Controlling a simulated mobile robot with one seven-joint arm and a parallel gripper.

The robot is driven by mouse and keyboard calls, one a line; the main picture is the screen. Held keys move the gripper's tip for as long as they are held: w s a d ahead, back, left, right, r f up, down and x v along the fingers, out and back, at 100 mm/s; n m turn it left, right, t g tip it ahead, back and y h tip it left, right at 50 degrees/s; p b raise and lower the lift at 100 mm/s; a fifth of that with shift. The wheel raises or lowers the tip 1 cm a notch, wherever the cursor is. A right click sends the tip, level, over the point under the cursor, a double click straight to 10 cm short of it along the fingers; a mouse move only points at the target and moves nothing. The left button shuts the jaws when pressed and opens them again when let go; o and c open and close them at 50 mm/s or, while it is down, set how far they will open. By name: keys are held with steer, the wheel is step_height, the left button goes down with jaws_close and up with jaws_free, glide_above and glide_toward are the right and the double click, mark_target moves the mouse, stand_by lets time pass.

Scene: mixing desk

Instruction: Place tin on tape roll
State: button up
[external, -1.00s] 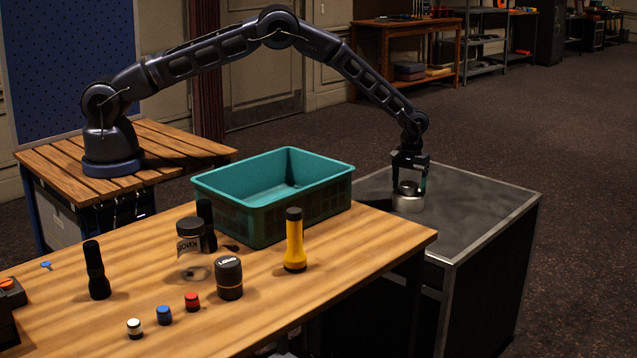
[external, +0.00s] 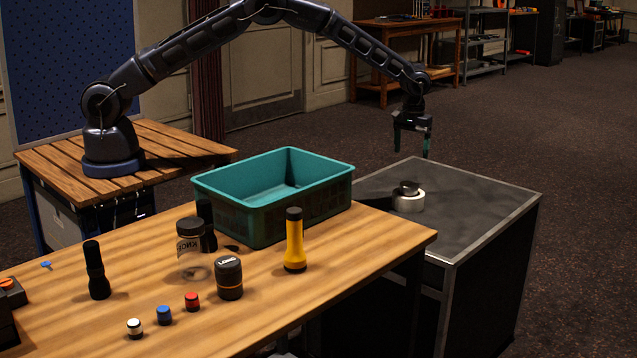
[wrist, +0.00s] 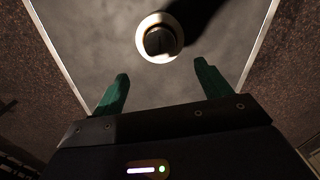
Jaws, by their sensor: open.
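The tape roll (external: 409,203) is a pale ring lying flat on the dark grey cabinet top. The tin (external: 409,188) is small, dark and round, and sits on the tape roll. In the wrist view the tin (wrist: 160,41) shows as a dark disc inside the pale ring of the tape roll (wrist: 144,52). I cannot tell whether it rests on the rim or partly in the hole. My gripper (external: 412,152) is open and empty, above the cabinet and apart from the tin. Its green fingers (wrist: 160,85) show spread in the wrist view.
A teal crate (external: 222,208) stands on the wooden desk left of the cabinet. A yellow flashlight (external: 295,243), a black flashlight (external: 97,270), a jar (external: 190,245) and a dark canister (external: 229,278) stand on the desk. The rest of the cabinet top (external: 480,205) is clear.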

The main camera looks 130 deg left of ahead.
steer(key=w+d+r+m+t, duration=0.1)
steer(key=w+d+r+m, duration=0.15)
steer(key=d+r, duration=1.2)
steer(key=w+d+r+m+t, duration=0.1)
steer(key=d+r+m, duration=0.3)
steer(key=d+r, duration=1.05)
steer(key=s+d+r+m, duration=0.1)
steer(key=s+d+r, duration=0.15)
steer(key=d, duration=0.35)
steer(key=s+d+r+m, duration=0.2)
steer(key=d+r, duration=0.2)
steer(key=d, duration=0.3)
steer(key=s+d+r+m+t, duration=0.1)
steer(key=s+d+r+m, duration=0.15)
steer(key=s+d, duration=0.55)
steer(key=s+d+r+m, duration=0.25)
steer(key=s+d, duration=0.35)
steer(key=d, duration=0.3)
steer(key=s+d+f+m, duration=0.2)
steer(key=s+d, duration=0.3)
steer(key=s, duration=0.4)
steer(key=s+d+f+m+t, duration=0.1)
steer(key=s+d+f+m, duration=0.1)
steer(key=s+d, duration=0.4)
steer(key=s+m, duration=0.1)
steer(key=s, duration=0.3)
steer(key=shift+d+f+m+t, duration=0.25)
steer(key=shift+m+t, duration=0.05)
steer(key=shift+m, duration=0.05)
